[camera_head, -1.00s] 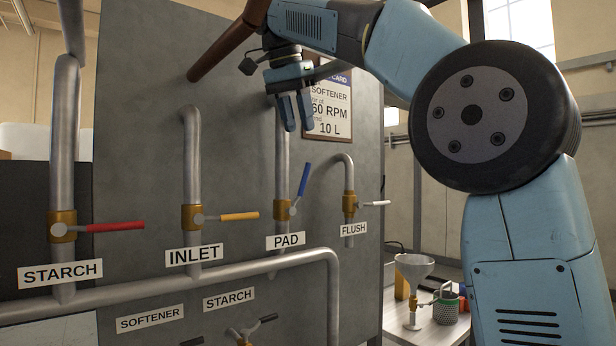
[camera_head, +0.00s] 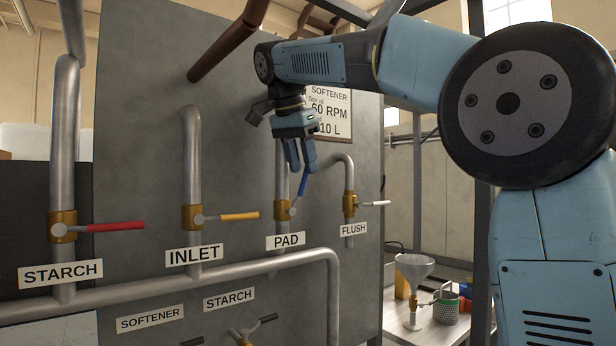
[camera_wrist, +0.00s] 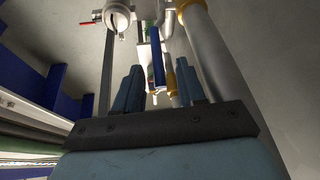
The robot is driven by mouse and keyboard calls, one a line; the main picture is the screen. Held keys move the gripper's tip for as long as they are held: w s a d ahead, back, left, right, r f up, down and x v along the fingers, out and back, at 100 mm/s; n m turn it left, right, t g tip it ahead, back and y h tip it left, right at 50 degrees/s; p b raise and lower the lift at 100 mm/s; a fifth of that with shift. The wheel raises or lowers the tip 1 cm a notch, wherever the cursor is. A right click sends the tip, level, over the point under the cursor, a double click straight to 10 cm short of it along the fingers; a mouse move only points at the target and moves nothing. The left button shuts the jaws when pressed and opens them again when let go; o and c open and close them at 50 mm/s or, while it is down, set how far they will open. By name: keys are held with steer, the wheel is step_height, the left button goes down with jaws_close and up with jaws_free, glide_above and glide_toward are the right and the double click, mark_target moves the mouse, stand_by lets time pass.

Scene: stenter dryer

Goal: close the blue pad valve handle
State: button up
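The blue pad valve handle (camera_head: 302,184) slants up and to the right from the brass pad valve (camera_head: 282,211), above the PAD label (camera_head: 285,241). My gripper (camera_head: 301,170) points down at the upper end of the handle, and its fingertips overlap that end in the head view. In the wrist view, the blue handle (camera_wrist: 158,70) shows between the two spread fingers of my gripper (camera_wrist: 158,75), with visible gaps on both sides. The gripper looks open. The handle's top end is partly hidden by the fingers in the head view.
The white flush handle (camera_head: 372,204) is close on the right. A brown pipe (camera_head: 228,45) slants above. A funnel (camera_head: 414,268) stands on the table at lower right.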

mark_target(306, 182)
steer(key=shift+x, duration=1.8)
jaws_close()
